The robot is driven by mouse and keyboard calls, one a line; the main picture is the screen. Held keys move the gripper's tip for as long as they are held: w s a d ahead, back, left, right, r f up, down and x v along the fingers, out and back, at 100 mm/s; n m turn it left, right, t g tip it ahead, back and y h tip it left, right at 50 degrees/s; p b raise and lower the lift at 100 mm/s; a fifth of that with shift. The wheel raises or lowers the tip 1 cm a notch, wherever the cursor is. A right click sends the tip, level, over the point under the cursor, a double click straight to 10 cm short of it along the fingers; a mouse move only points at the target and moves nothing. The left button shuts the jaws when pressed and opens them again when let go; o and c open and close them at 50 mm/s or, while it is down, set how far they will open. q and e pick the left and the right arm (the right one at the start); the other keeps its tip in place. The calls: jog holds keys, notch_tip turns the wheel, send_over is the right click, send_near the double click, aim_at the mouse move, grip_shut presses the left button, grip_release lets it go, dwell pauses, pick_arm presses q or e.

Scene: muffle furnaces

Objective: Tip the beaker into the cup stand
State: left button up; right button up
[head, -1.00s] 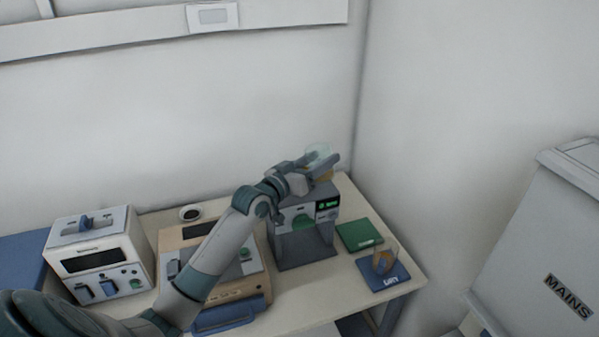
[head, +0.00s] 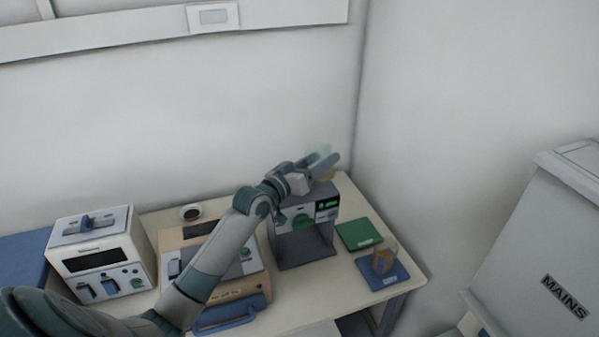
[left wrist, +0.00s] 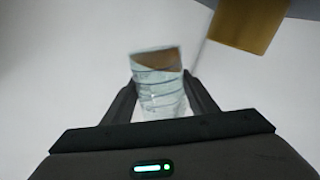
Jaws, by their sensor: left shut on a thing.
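My left gripper (head: 325,168) is shut on a clear beaker (head: 320,154), above the grey machine at the back right of the bench. In the left wrist view the beaker (left wrist: 160,88) sits between the two fingers, with blue lines around it and a brown area near its far end. The beaker looks tilted in the head view; its contents are unclear. My right gripper is not in view.
The grey machine (head: 303,249) has a green display. A tan-topped unit (head: 250,287) and a white box (head: 97,262) stand to its left. A green mat (head: 359,234) lies beside the blue mat (head: 396,276). Walls rise close behind and right.

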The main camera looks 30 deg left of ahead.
pick_arm(q)
jog(key=shift+d+r+n+p, duration=0.1)
jog(key=shift+n+p, duration=0.5)
jog(key=shift+p, duration=0.05)
dwell(0.9)
jog(key=shift+n+p, duration=0.4)
jog(key=shift+n, duration=0.2)
dwell(0.5)
dwell(0.5)
jog(key=shift+d+n, duration=0.1)
jog(key=shift+n, duration=0.3)
jog(key=shift+n, duration=0.4)
jog(key=shift+n, duration=0.4)
